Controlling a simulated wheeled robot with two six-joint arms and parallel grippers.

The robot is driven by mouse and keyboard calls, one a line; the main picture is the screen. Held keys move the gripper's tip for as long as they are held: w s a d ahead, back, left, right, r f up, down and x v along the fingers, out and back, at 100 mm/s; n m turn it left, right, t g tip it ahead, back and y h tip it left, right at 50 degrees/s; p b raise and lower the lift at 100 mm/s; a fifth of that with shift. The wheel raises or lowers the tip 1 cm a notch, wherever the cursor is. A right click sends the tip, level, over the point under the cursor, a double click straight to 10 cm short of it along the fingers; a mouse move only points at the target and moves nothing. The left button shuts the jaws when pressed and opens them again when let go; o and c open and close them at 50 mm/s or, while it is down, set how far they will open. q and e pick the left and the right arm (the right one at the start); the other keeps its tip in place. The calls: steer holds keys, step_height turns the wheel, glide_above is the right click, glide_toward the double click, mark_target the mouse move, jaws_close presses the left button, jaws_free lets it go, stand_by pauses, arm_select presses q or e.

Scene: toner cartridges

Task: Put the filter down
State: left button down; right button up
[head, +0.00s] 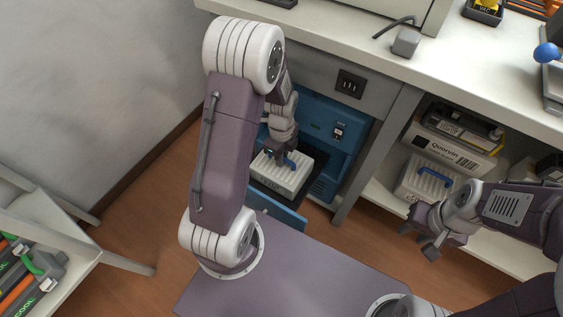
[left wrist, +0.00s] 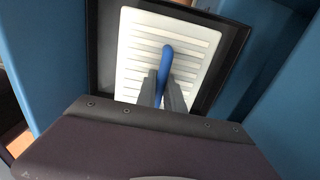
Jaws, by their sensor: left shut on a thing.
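The filter (head: 284,178) is a white ribbed block with a blue handle. In the head view it sits at the opening of a blue cabinet under the counter, and my left gripper (head: 279,160) is above it. In the left wrist view the filter (left wrist: 140,50) lies within a dark rectangular recess, and my left gripper (left wrist: 161,90) is shut on the blue handle. Whether the filter touches the surface beneath it cannot be told. My right gripper (head: 428,238) is empty, in front of the lower shelf at the right.
The blue cabinet (head: 345,150) has an open door (head: 278,212). A second white ribbed filter with a blue handle (head: 414,184) stands on the lower shelf, below boxes (head: 450,148). A white rack (head: 50,235) with cartridges stands at left.

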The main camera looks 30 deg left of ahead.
arm_select(q)
steer(key=shift+f+b, duration=0.55)
steer(key=shift+f, duration=0.25)
steer(key=shift+r, duration=0.2)
steer(key=shift+f, duration=0.1)
steer(key=c, duration=1.5)
jaws_free()
steer(key=shift+o, duration=0.2)
